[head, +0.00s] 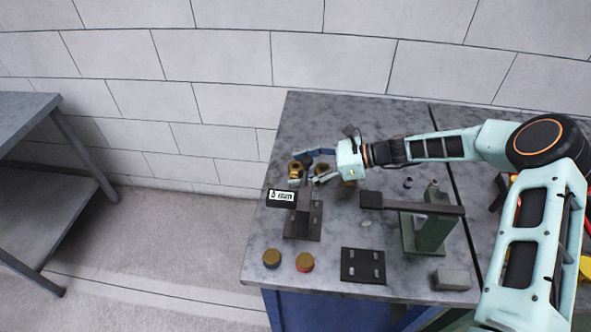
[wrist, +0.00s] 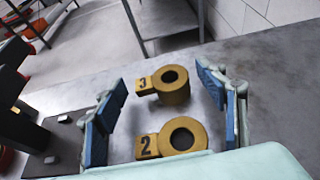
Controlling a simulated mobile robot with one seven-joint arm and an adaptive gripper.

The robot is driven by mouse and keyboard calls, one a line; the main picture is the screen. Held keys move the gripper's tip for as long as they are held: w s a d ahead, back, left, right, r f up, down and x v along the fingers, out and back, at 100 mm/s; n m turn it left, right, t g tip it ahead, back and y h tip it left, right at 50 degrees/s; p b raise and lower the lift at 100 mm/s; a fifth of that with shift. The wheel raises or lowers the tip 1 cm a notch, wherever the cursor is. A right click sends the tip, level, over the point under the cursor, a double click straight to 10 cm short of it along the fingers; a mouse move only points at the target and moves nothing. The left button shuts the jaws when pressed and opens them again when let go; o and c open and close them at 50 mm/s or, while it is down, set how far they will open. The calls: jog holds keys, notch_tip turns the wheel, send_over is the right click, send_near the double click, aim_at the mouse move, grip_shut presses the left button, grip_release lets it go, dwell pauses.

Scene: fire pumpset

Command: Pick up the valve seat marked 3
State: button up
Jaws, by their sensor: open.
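The valve seat marked 3 (wrist: 174,86) is a brass ring with a flat numbered tab on its left side, standing on the grey table. In the wrist view it lies between the tips of my gripper (wrist: 163,90), with space on both sides. The valve seat marked 2 (wrist: 182,135) is nearer the camera, also between the open blue-padded fingers. In the head view my gripper (head: 297,168) reaches left over the brass seats, fingers open around the leftmost one (head: 296,168). No number is readable there. I cannot tell the fingers' height over the table.
Two round brass-topped pieces (head: 272,258), a black plate (head: 363,266) and a green press-like fixture (head: 432,228) stand farther forward.

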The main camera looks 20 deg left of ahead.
jog(key=c, duration=1.3)
jog(key=shift+c, duration=0.8)
jog(key=shift+r, duration=0.15)
